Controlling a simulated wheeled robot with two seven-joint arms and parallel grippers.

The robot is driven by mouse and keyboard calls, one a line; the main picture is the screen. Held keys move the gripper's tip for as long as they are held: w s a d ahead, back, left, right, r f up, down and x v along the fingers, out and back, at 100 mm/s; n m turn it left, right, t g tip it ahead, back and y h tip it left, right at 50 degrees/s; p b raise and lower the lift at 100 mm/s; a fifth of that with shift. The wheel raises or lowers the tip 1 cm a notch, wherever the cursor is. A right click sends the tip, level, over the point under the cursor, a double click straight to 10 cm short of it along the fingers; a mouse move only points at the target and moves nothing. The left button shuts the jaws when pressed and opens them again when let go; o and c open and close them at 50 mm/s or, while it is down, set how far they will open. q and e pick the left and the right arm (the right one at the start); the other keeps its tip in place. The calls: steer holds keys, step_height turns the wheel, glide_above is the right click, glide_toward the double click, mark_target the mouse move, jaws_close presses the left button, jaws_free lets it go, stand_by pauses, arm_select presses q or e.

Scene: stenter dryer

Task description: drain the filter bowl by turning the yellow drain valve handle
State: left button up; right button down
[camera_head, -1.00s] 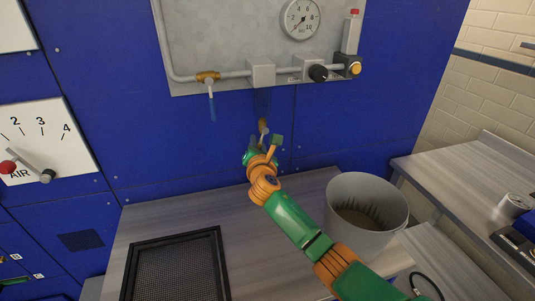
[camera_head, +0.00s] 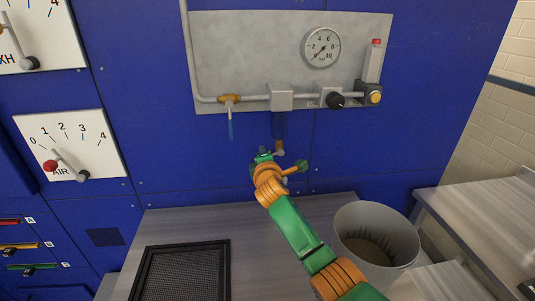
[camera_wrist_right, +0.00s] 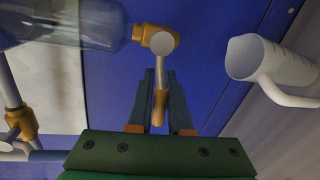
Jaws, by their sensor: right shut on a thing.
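The clear filter bowl (camera_head: 279,124) hangs under the air line on the grey panel; it also fills the upper left of the wrist view (camera_wrist_right: 70,22). A brass drain valve (camera_wrist_right: 145,35) sits at its end. The valve's lever handle (camera_wrist_right: 160,100), grey with a yellow-orange grip, lies between the fingers of my right gripper (camera_wrist_right: 161,103). In the head view my right gripper (camera_head: 270,157) is just below the bowl and hides most of the handle. It is shut on the handle. My left gripper is not in view.
A white measuring jug (camera_wrist_right: 270,65) stands near the gripper in the wrist view. A grey bin (camera_head: 375,240) is right of my right arm. A black framed mesh (camera_head: 182,272) lies on the bench. A brass valve with a blue lever (camera_head: 230,112) is left of the bowl.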

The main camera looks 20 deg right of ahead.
steer(key=shift+r+m+p, duration=0.3)
steer(key=shift+r+m, duration=0.05)
steer(key=shift+m, duration=0.25)
steer(key=shift+a, duration=0.1)
steer(key=c, duration=0.8)
jaws_free()
steer(key=shift+c, duration=0.2)
steer(key=v, duration=0.7)
